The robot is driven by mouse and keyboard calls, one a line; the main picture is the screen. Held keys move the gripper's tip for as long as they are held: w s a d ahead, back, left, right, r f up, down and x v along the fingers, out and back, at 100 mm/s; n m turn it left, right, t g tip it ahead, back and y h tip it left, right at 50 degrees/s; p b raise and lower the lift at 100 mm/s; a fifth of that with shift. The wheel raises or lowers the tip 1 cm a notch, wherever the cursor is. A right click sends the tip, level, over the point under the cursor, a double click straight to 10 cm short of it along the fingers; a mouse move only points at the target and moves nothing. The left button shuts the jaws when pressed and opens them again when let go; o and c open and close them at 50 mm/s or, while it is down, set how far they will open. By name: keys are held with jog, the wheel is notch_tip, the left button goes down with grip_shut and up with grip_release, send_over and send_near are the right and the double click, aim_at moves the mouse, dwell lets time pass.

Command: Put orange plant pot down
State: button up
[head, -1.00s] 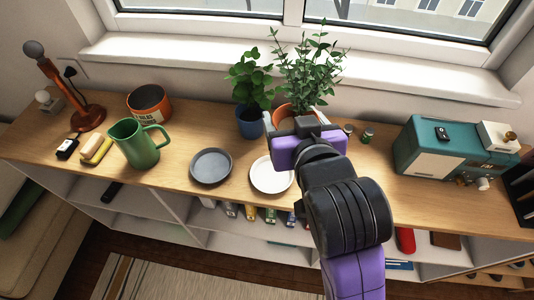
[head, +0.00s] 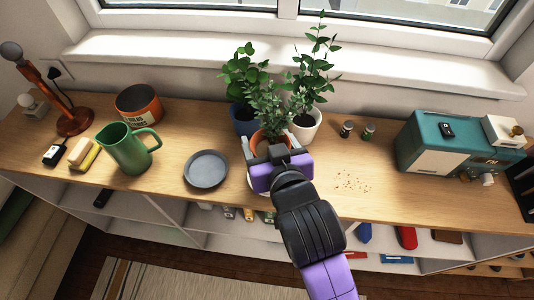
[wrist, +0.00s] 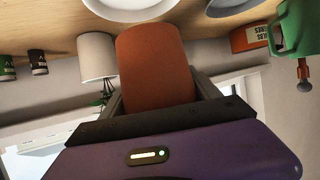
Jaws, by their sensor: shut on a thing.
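The orange plant pot (head: 271,143) with its leafy plant is held in my gripper (head: 277,152). In the upside-down wrist view the pot (wrist: 155,65) stands between the two fingers, which are shut on its sides. Its base end overlaps the white plate (wrist: 130,9) in that view; I cannot tell if they touch. In the head view my gripper and wrist cover most of the plate. The pot is in front of the blue and white plant pots.
A blue pot (head: 243,121) and a white pot (head: 304,129) with plants stand behind. A grey plate (head: 206,169) and green jug (head: 128,150) are to the left. Small jars (head: 368,131) and crumbs (head: 352,183) lie right, with free counter around them.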

jog(key=shift+f, duration=2.6)
jog(key=shift+f, duration=0.1)
jog(key=shift+f, duration=0.1)
jog(key=o, duration=1.8)
jog(key=shift+r, duration=0.25)
jog(key=v, duration=1.2)
jog(key=shift+b, duration=0.35)
